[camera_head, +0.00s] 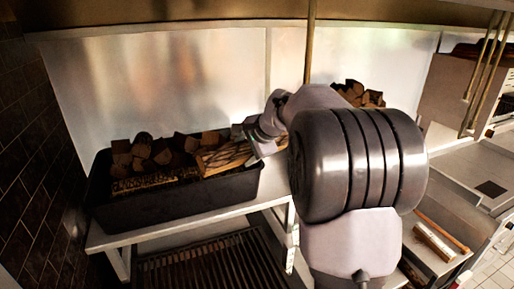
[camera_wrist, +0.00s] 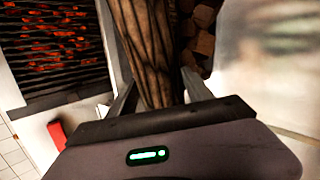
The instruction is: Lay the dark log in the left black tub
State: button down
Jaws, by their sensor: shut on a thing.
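The left black tub (camera_head: 175,203) stands on a pale shelf at the left of the head view, with several split logs (camera_head: 150,152) piled toward its back. My gripper (camera_wrist: 158,85) is shut on the dark log (camera_wrist: 148,40), a long piece with ridged brown bark, which runs away from the jaws in the wrist view. In the head view the held log (camera_head: 226,157) appears over the right part of the tub, tilted. I cannot tell whether it touches the tub or the pile. My arm hides the area right of the tub.
A second log pile (camera_head: 360,94) shows behind my arm. A metal back wall (camera_head: 150,80) rises behind the shelf (camera_head: 120,239). A dark grate (camera_head: 210,268) lies below; glowing embers (camera_wrist: 50,40) show in the wrist view. A red object (camera_wrist: 58,133) is near them.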

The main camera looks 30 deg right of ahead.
jog(key=w+a+f+p, duration=0.5)
jog(key=w+a+p, duration=0.1)
jog(key=w+a, duration=0.6)
jog(key=shift+a, duration=0.3)
jog(key=shift+w, duration=0.1)
jog(key=shift+c, duration=1.6)
grip_release()
jog(key=shift+f, duration=0.15)
jog(key=b+v, duration=0.2)
jog(key=v, duration=1.5)
jog(key=shift+s+a+r, duration=0.1)
jog(key=shift+s+r, duration=0.2)
